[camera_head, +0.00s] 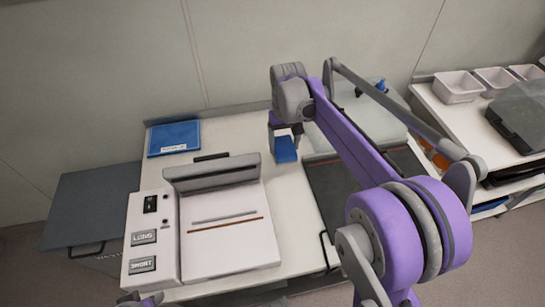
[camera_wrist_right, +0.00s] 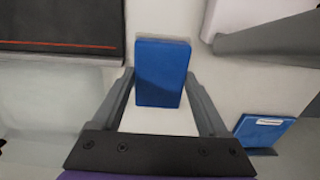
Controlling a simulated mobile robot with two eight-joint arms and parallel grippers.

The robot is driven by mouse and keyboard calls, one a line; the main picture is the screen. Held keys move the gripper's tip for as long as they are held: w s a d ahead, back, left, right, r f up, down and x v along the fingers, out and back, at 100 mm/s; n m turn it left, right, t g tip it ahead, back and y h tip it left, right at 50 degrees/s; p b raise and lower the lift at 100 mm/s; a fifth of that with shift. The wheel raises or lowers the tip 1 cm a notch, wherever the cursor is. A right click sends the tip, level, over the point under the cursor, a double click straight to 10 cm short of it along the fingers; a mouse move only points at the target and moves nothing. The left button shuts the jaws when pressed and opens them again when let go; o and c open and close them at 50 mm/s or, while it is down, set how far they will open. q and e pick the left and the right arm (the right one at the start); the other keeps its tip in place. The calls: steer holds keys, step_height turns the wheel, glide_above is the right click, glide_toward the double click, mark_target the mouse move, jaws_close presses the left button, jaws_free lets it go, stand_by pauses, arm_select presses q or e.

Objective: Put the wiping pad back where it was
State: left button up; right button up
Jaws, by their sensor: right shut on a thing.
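The wiping pad is a blue block (camera_head: 285,149), which also shows in the right wrist view (camera_wrist_right: 161,72). My right gripper (camera_head: 284,134) is shut on it, with one finger on each side in the wrist view (camera_wrist_right: 159,88). The pad is over the white worktop (camera_head: 225,145), between the sealer and the dark-topped device; I cannot tell whether it touches the worktop. A flat blue tray with a white label (camera_head: 174,138) lies at the back left of the worktop, clear of the pad. A small purple and grey part of my left arm shows at the bottom edge; its jaws are unclear.
A white sealer (camera_head: 228,235) with a raised grey bar and LONG and SHORT buttons stands on the left. A device with a dark bed (camera_head: 335,190) is on the right, partly behind my right arm. White bins (camera_head: 458,86) stand at the far right.

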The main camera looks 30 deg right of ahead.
mark_target(283, 154)
steer(key=shift+w+f, duration=0.1)
steer(key=shift+w, duration=0.2)
step_height(283, 154, down, 5)
steer(key=shift+s+f+b, duration=0.1)
steer(key=shift+b, duration=0.3)
steer(key=shift+f, duration=2.25)
steer(key=shift+f+b, duration=0.1)
steer(key=shift+b, duration=0.25)
steer(key=o, duration=1.2)
